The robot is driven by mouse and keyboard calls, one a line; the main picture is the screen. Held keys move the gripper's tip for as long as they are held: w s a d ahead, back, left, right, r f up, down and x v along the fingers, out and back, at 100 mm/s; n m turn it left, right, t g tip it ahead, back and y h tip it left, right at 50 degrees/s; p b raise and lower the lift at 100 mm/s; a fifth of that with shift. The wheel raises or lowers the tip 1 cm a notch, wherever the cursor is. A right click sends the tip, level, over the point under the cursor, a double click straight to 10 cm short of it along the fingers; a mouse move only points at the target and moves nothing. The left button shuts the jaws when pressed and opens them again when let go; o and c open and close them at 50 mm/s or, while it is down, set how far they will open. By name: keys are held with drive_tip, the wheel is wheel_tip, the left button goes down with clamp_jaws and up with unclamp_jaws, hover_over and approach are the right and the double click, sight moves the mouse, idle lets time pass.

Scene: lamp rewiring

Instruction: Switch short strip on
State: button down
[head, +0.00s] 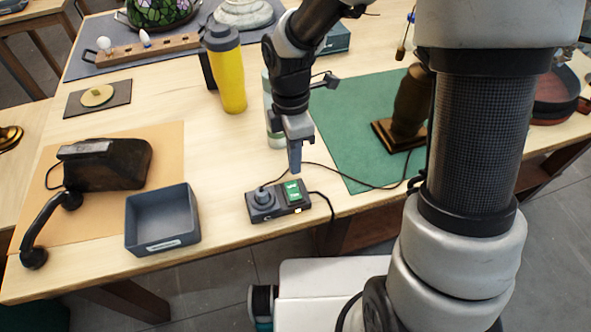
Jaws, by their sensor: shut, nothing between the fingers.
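The short strip (278,201) is a small dark power strip near the table's front edge. A round dark plug (262,198) sits in its left part. A green switch (293,191) with white marks is on its right part; its on or off state is too small to tell. My gripper (295,170) points down just above and behind the strip's switch end, shut and empty. Whether its tips touch the strip cannot be told from this view.
A grey open bin (162,238) stands left of the strip, with a dark telephone (105,164) beyond it. A yellow bottle (229,75) stands behind my gripper. A green mat (345,125) with a brown wooden lamp part (410,103) lies right. Thin cords run from the strip.

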drive_tip(key=shift+s+d+r, duration=0.1)
drive_tip(key=shift+s+r, duration=0.1)
drive_tip(key=shift+r, duration=1.2)
